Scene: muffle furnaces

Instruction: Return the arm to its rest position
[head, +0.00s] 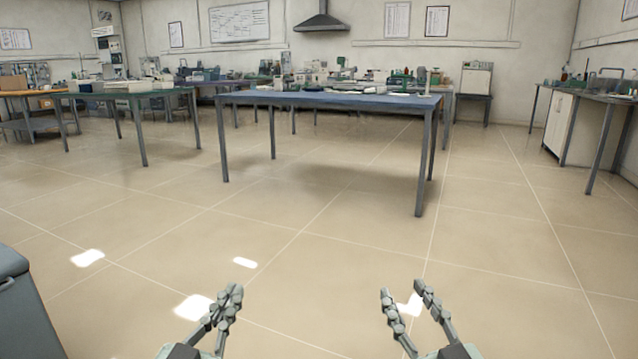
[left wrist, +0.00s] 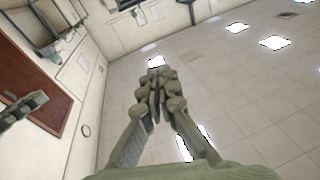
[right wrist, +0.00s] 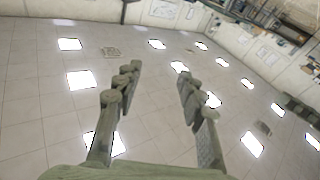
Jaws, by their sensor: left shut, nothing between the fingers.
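My left gripper (head: 230,294) is at the bottom of the head view, low over the tiled floor. Its fingers are together and hold nothing; the left wrist view shows the fingertips meeting (left wrist: 157,82). My right gripper (head: 402,290) is to the right of it at about the same height. Its fingers are apart and empty, and the right wrist view shows a clear gap between them (right wrist: 157,77). Neither gripper touches anything in the room. Most of both arms is out of the head view.
A blue-topped table (head: 330,100) with lab items on it stands ahead, beyond open floor (head: 330,235). A green-topped table (head: 125,95) stands to its left, and a side bench (head: 590,93) at the right wall. A grey-blue cabinet-like body (head: 25,310) is close at the lower left.

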